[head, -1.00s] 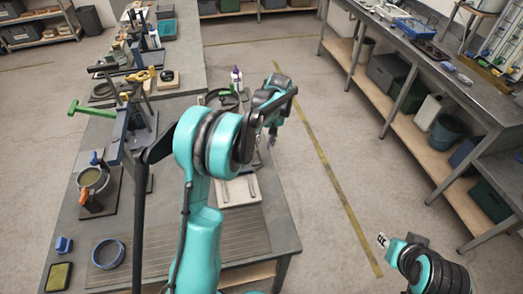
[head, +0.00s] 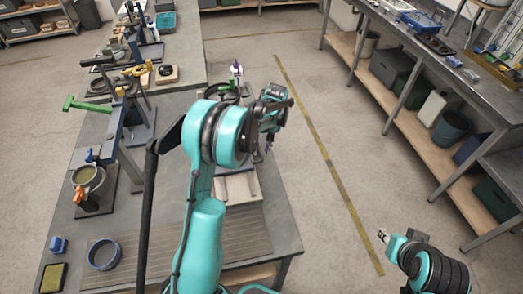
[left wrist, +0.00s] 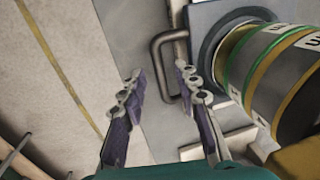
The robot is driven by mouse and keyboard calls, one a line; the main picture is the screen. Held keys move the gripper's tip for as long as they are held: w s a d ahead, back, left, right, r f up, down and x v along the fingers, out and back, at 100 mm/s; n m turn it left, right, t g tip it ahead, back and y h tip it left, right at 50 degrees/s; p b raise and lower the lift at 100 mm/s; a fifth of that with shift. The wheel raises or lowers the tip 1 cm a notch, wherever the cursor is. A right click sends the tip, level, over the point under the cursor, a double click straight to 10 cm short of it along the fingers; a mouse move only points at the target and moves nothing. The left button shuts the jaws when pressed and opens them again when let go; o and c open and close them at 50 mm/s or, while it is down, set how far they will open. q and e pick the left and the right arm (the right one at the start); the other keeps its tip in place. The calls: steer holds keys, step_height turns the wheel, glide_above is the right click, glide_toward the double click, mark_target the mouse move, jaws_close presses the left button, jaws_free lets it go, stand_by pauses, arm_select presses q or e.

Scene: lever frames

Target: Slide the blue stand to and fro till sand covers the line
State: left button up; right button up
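In the left wrist view, a blue-grey stand (left wrist: 212,14) carries a round vessel (left wrist: 262,72) with green and yellow bands and white labels. A dark bar handle (left wrist: 156,62) sticks out from the stand's side. My left gripper (left wrist: 158,82) is open, its two fingers apart, with part of the handle showing beyond and between the tips; I cannot tell whether they touch. In the head view my left gripper (head: 265,147) is at the table's right edge, and my arm hides most of the stand. My right gripper (head: 383,236) is low at the right; its fingers are too small to judge. Sand and the line cannot be made out.
A pale board (head: 238,188) lies on the table by the left arm. A pot (head: 89,178), a blue ring (head: 105,254) and a green-handled frame (head: 88,106) stand at the left. A second bench (head: 440,70) runs along the right, with floor between.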

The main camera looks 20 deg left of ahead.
arm_select(q)
steer(key=shift+s+f, duration=0.1)
steer(key=shift+f, duration=0.2)
jaws_close()
steer(key=s+d, duration=0.1)
steer(key=s, duration=0.1)
steer(key=s+d, duration=0.3)
steer(key=s, duration=0.1)
steer(key=shift+d+b, duration=0.3)
steer(key=shift+b, duration=0.05)
steer(key=shift+s+d, duration=0.15)
steer(key=shift+s, duration=0.15)
